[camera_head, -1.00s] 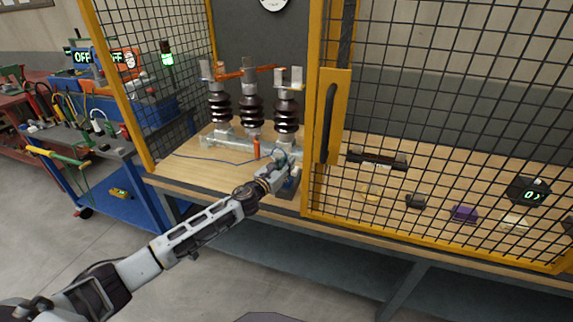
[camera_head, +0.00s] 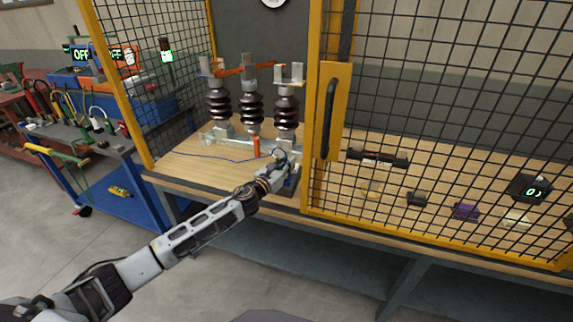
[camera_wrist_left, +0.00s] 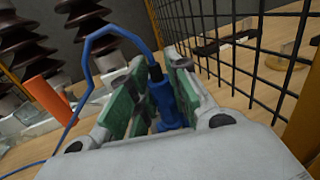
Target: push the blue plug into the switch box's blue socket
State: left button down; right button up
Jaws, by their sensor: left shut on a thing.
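My left gripper (camera_head: 283,163) reaches through the open front of the yellow-framed cage, low over the bench by its front edge. In the left wrist view its green-padded fingers (camera_wrist_left: 153,98) are closed around the blue plug (camera_wrist_left: 165,99). The plug's blue cable (camera_wrist_left: 107,32) arcs up and away to the left. In the head view a small grey-blue shape (camera_head: 291,184) lies right under the gripper; it may be the switch box, but the gripper covers most of it. I cannot make out the blue socket or whether the plug touches it. My right gripper is not in view.
Isolators with brown ribbed insulators (camera_head: 251,108) stand behind the gripper, with an orange piece (camera_head: 256,147) at their foot. The mesh door frame (camera_head: 313,170) is close on the right. The wooden bench (camera_head: 185,165) is mostly clear to the left, apart from a thin blue cable.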

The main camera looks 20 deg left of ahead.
pick_arm(q)
jog(key=shift+f+b, duration=0.35)
jog(key=shift+f, duration=0.1)
jog(key=c, duration=1.3)
grip_release()
jog(key=shift+s, duration=0.15)
jog(key=shift+v, duration=5.85)
